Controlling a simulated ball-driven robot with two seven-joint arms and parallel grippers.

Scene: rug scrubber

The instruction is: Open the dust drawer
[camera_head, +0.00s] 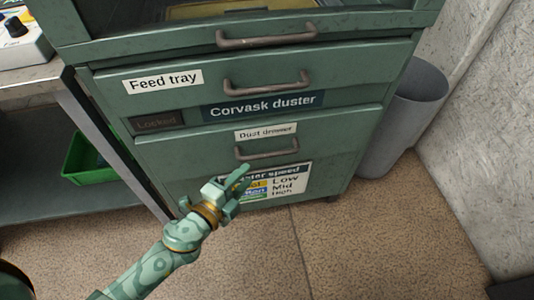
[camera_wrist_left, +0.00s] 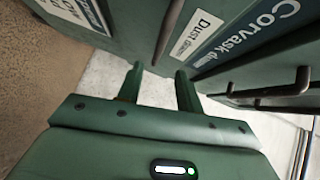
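The dust drawer (camera_head: 212,152) is the lower green front of the cabinet, with a white "Dust drawer" label and a brown bar handle (camera_head: 266,153). It looks shut, flush with the cabinet. My left gripper (camera_head: 240,178) is open and empty, just below and left of the handle in the head view. In the left wrist view the fingers (camera_wrist_left: 159,75) are apart, and the handle (camera_wrist_left: 168,32) lies ahead of them, its near end between the tips in the picture. I cannot tell the exact gap. My right gripper is not in view.
Above is the feed tray drawer (camera_head: 240,78) with its own handle, and a dark "Locked" panel (camera_head: 156,122). A speed label (camera_head: 290,181) sits below the handle. A grey bin (camera_head: 412,105) stands right, a shelf with a green crate (camera_head: 88,165) left. The floor in front is clear.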

